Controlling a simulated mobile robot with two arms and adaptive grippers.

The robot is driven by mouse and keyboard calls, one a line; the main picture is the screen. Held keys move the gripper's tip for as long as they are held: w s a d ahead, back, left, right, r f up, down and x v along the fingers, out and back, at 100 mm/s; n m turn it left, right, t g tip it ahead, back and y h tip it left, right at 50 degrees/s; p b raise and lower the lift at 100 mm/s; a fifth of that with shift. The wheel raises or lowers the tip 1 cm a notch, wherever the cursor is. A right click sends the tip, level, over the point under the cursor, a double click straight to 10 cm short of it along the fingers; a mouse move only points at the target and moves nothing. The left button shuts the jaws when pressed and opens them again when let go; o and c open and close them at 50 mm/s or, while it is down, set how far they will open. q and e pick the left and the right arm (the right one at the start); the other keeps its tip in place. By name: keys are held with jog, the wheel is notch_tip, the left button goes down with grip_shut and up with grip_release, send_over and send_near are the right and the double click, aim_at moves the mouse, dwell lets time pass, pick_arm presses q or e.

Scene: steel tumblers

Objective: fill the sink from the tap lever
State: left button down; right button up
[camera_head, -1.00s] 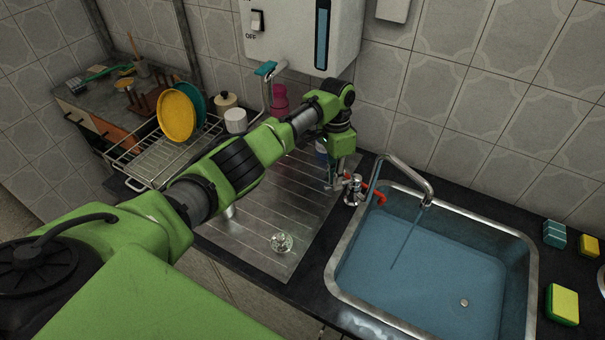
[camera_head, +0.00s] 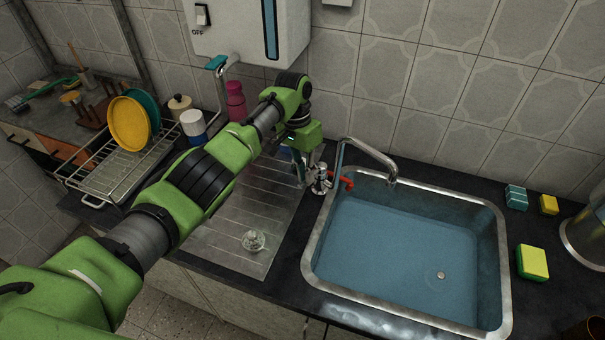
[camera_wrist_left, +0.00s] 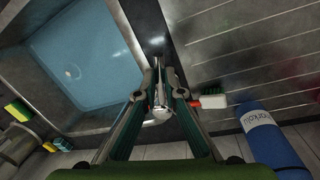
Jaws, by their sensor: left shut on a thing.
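The steel sink (camera_head: 309,262) holds bluish water (camera_head: 400,250), with a small round drain showing through it. The tap's curved steel spout (camera_head: 368,150) hangs over the sink's back left corner, and no stream falls from it. The upright tap body (camera_head: 320,180) stands left of the sink, with a red hooked part beside it. My left gripper (camera_head: 306,176) is at the tap's left side. In the left wrist view its fingers (camera_wrist_left: 160,85) are closed around a slim metal part, seemingly the tap lever, which the fingers mostly hide. The sink also shows there (camera_wrist_left: 85,55). My right gripper is out of view.
Left of the sink is a ribbed drainboard (camera_head: 215,240) with a small clear glass object (camera_head: 253,241). A dish rack (camera_head: 110,180) holds a yellow plate (camera_head: 129,124). Sponges (camera_head: 532,262) lie right of the sink. A white heater (camera_head: 240,30) hangs above.

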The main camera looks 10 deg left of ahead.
pick_arm(q)
jog(key=c, duration=2.1)
grip_release()
jog(key=shift+c, duration=0.2)
jog(key=shift+r, duration=0.15)
notch_tip(320, 180, up, 12)
jog(key=a, duration=0.1)
jog(key=shift+w+a+f, duration=0.2)
jog(key=shift+w+a, duration=0.05)
jog(key=shift+w, duration=0.2)
jog(key=shift+f, duration=0.1)
